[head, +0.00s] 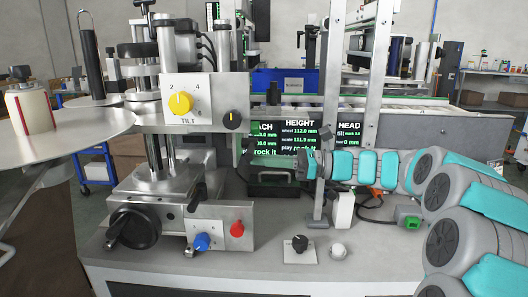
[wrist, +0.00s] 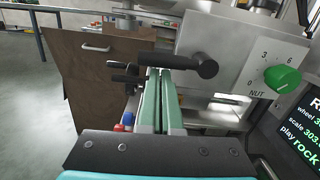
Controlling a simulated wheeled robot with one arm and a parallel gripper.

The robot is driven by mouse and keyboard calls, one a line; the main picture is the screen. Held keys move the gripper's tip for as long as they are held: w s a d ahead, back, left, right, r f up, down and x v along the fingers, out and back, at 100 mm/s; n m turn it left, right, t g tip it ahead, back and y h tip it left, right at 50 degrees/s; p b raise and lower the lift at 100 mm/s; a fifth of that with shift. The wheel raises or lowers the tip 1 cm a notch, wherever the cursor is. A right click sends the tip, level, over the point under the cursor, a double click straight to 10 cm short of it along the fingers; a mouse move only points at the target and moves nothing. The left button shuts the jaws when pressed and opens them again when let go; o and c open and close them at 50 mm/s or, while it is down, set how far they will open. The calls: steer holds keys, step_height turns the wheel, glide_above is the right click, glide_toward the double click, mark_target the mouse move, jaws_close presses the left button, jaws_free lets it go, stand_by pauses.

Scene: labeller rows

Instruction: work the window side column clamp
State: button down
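In the wrist view, a black clamp lever (wrist: 192,64) with a rounded end lies crosswise at my fingertips, in front of a grey metal plate. My gripper (wrist: 158,72) has two long pale green fingers close together, with only a thin dark gap. Their tips reach the lever bar; I cannot tell whether they touch it. A smaller black handle (wrist: 124,76) is left of the fingertips. In the head view, my arm comes in from the right, its end beside the black box by the screens. The fingers cannot be made out there. I cannot tell which lever is window side.
A green dial (wrist: 283,79) marked NUT sits right of the lever, above a screen (wrist: 304,128). In the head view, a yellow TILT dial (head: 180,103), a black handwheel (head: 134,227), a blue knob (head: 202,242) and a metal post (head: 327,120) stand around the machine.

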steer(key=shift+f, duration=0.1)
stand_by(0.3)
steer(key=d+f, duration=0.4)
steer(key=d, duration=0.6)
steer(key=s+a+f+n+g+h, duration=0.1)
steer(key=s+a+f+n+h, duration=0.2)
steer(key=s, duration=0.5)
steer(key=s+a+f+n+g+h, duration=0.2)
steer(key=s+a+f+n+h, duration=0.15)
steer(key=s, duration=0.35)
steer(key=s+a+f+n+g+h, duration=0.1)
steer(key=s+a+f+n+h, duration=0.2)
steer(key=s, duration=0.5)
steer(key=s+d+f+n+h, duration=0.4)
steer(key=s+d+f, duration=0.1)
steer(key=s+d, duration=0.3)
steer(key=s+d+f+n+t+h, duration=0.1)
steer(key=s+d+f+n+h, duration=0.3)
steer(key=s+d, duration=0.4)
steer(key=shift+s+f+t+h, duration=0.35)
steer(key=shift+f+h, duration=0.2)
steer(key=shift+f, duration=0.4)
